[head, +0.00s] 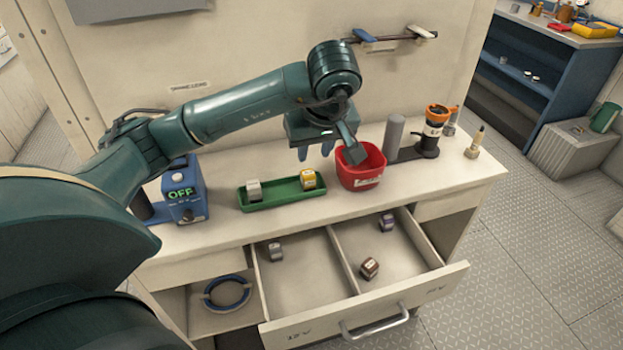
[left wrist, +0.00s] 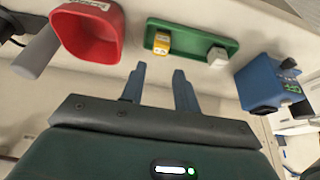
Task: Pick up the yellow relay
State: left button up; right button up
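The yellow relay (head: 308,180) stands at the right end of a green tray (head: 280,197) on the bench top. It also shows in the left wrist view (left wrist: 162,43), at the left part of the tray. A whitish-grey relay (head: 254,190) stands at the tray's left end. My left gripper (head: 314,152) hangs above the bench, behind and above the yellow relay, apart from it. In the left wrist view its two fingers (left wrist: 158,80) are spread with nothing between them. My right gripper is not in view.
A red bin (head: 361,168) stands right of the tray, close to my left gripper. A blue box reading OFF (head: 186,192) stands at left. A grey cylinder (head: 394,135) stands behind the bin. The open drawer (head: 300,285) below holds several small relays.

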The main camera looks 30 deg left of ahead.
pick_arm(q)
send_over(308, 173)
jog(key=s+d, duration=0.1)
jog(key=d, duration=0.1)
jog(key=f, duration=0.4)
jog(key=shift+s+a+f+p, duration=0.1)
jog(key=shift+s+f+p, duration=0.1)
jog(key=shift+p, duration=0.2)
jog(key=shift+p+x, duration=0.65)
jog(key=shift+x, duration=2.35)
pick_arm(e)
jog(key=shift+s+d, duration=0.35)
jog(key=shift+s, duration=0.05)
pick_arm(q)
jog(key=shift+c, duration=0.3)
jog(key=c, duration=0.6)
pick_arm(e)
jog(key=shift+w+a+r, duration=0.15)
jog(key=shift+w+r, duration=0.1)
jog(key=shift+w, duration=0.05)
pick_arm(q)
jog(key=shift+o, duration=0.2)
